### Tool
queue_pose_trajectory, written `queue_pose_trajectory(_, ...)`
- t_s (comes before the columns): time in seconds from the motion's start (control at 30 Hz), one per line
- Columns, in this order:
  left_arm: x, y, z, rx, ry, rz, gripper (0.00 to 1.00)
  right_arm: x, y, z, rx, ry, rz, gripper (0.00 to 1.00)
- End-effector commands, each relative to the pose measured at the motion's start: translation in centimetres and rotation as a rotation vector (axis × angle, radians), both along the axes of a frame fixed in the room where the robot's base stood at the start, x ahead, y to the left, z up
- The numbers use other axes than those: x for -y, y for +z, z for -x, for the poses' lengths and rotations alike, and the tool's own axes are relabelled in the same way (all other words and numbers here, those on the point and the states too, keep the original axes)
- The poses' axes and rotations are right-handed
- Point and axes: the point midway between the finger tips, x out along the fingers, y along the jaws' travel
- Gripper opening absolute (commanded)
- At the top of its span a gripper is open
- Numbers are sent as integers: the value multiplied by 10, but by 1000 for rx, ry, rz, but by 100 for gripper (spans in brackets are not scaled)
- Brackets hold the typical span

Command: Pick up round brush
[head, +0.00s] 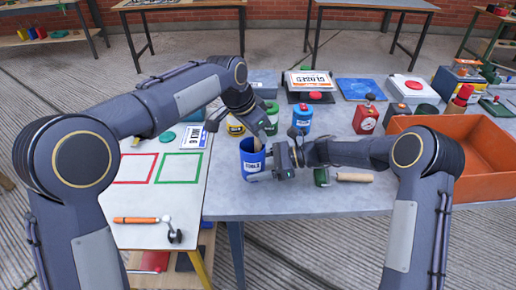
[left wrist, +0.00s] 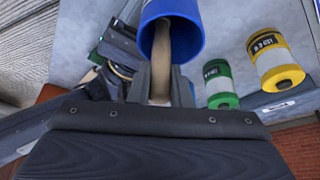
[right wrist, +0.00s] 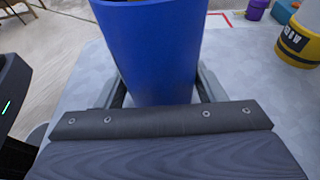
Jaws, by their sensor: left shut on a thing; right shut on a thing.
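A blue cup (head: 253,166) with a white label stands at the near middle of the grey table. A tan wooden handle (head: 257,147) sticks up out of it. I take it for the round brush; its head is hidden inside the cup. My left gripper (head: 262,134) is above the cup, shut on the handle. In the left wrist view the handle (left wrist: 177,45) runs from between the fingers into the cup (left wrist: 195,12). My right gripper (head: 270,168) is shut on the blue cup from the right side. The cup (right wrist: 155,55) fills the space between its fingers in the right wrist view.
Yellow, green and blue labelled canisters (head: 302,118) stand just behind the cup. A wooden cylinder (head: 354,177) lies right of my right gripper. An orange bin (head: 465,160) is at the right. A white board (head: 150,195) with red and green outlines lies left, with an orange-handled tool (head: 140,220).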

Motion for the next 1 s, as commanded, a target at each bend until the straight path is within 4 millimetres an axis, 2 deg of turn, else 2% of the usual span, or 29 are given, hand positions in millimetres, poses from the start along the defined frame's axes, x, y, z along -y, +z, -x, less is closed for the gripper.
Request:
queue_pose_trajectory(0.17,0,4,0,1,0,0,0,0,0,0,-1,0,1,50)
queue_pose_trajectory(0.27,1,15,-1,4,0,2,0,0,0,0,-1,0,1,50)
queue_pose_trajectory(0.37,1,36,-1,6,-1,3,0,0,0,0,-1,0,1,50)
queue_pose_trajectory(0.7,1,132,0,5,0,4,0,0,0,0,-1,0,0,50)
queue_pose_trajectory(0.83,1,155,-1,3,-1,2,0,0,0,0,-1,0,0,50)
queue_pose_trajectory(1.0,1,171,-1,2,-1,1,0,0,0,0,0,0,0,50)
